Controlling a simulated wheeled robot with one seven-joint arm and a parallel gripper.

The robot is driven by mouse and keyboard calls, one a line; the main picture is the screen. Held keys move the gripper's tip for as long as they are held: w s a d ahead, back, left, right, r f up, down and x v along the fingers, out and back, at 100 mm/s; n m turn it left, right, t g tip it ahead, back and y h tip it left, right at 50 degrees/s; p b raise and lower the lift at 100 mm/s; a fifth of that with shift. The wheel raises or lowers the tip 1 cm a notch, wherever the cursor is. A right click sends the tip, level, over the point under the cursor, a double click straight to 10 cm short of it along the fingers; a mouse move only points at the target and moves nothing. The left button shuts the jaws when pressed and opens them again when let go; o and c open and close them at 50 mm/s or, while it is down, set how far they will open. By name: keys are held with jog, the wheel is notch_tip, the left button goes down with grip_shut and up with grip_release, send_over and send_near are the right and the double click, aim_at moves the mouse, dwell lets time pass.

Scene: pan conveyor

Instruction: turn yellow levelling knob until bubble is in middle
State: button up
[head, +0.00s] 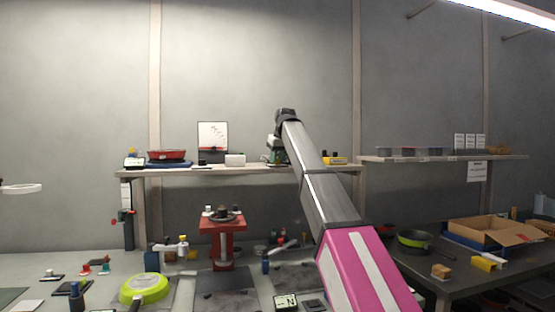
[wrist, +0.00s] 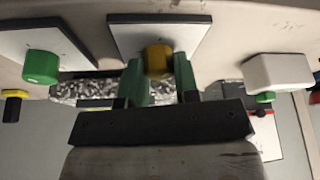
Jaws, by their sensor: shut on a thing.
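In the wrist view, a yellow knob (wrist: 157,59) stands on a pale plate (wrist: 185,27) with a dark edge. My gripper (wrist: 160,76) has its two green fingers on either side of the knob and is shut on it. No level bubble can be made out in either view. In the head view, my arm reaches up to the back shelf, and the knob cannot be made out there.
In the wrist view, a green knob (wrist: 41,66) sits to the left and a white box (wrist: 278,71) to the right. In the head view, the shelf (head: 240,171) also bears a red pan (head: 166,155) and a white panel (head: 212,134).

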dwell(0.3)
jog(key=o, duration=0.9)
jog(key=shift+r, duration=0.1)
jog(key=v, duration=1)
jog(key=shift+s+r, duration=0.2)
jog(key=shift+r, duration=0.05)
